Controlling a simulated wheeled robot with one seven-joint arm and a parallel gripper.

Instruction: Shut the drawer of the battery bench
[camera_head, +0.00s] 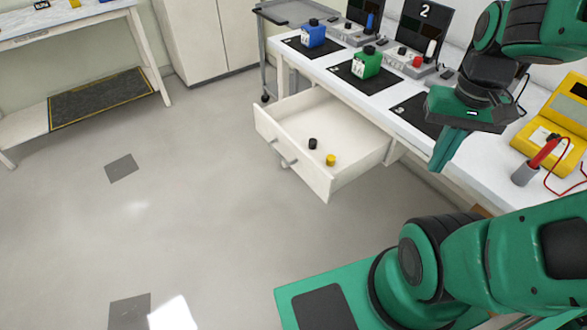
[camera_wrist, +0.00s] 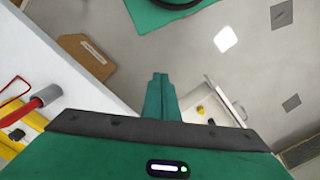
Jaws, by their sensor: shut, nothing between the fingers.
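The bench drawer (camera_head: 318,192) is white and stands pulled out from under the white battery bench (camera_head: 398,124). It has a bar handle on its front and holds a black cap (camera_head: 312,143) and a yellow cap (camera_head: 331,160). My gripper (camera_head: 438,168) is shut and empty, pointing down near the bench's front edge, to the right of the drawer and apart from it. In the wrist view the shut fingers (camera_wrist: 160,78) show in the middle, and part of the drawer (camera_wrist: 222,98) shows to their right, with the yellow cap inside.
On the bench stand a blue battery (camera_head: 313,34), a green battery (camera_head: 366,63), and a yellow meter (camera_head: 556,125) with a red probe in a grey holder (camera_head: 524,174). A grey trolley (camera_head: 297,12) stands at the back. The floor (camera_head: 210,190) before the drawer is clear.

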